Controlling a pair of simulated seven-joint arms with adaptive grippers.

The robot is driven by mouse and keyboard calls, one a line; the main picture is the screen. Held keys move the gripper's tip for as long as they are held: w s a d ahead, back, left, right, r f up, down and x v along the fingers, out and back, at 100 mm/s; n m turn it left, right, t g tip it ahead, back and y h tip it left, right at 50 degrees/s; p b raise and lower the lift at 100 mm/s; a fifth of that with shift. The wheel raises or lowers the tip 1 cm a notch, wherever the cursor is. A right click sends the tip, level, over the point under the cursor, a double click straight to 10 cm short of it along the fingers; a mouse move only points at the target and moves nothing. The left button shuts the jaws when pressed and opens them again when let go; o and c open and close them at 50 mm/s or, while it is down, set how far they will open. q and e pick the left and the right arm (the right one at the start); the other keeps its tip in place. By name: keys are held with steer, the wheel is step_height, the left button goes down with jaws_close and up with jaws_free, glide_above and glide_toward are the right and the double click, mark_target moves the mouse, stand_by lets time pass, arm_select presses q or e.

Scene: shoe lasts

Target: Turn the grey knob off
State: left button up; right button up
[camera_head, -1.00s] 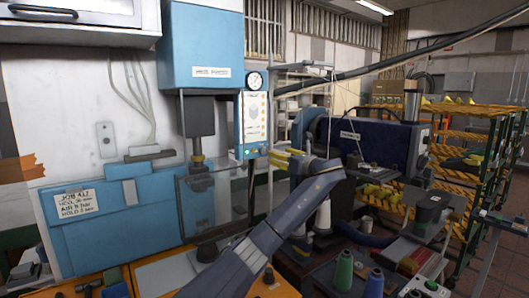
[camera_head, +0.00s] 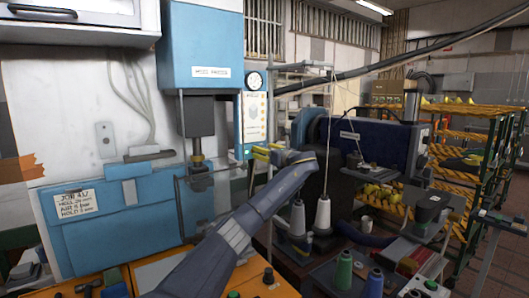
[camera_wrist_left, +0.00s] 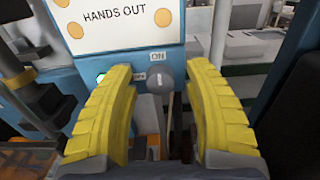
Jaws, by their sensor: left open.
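I cannot tell if the fingers reach as deep as the knob. In the head view the left gripper (camera_head: 265,152) is at the bottom of the panel (camera_head: 253,118), and the knob is not clearly seen there. My right gripper is not in view.
A green light (camera_wrist_left: 101,77) is left of the knob. Thread cones (camera_head: 322,212) and a dark blue machine (camera_head: 370,142) are to the right. An orange bench (camera_head: 255,275) lies below.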

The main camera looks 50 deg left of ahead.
arm_select(q)
steer(key=shift+o, duration=0.2)
jaws_close()
steer(key=shift+n, duration=0.3)
steer(key=shift+s+f+n, duration=0.1)
steer(key=shift+n, duration=4.2)
steer(key=shift+s+f+n, duration=0.1)
steer(key=shift+n, duration=4.2)
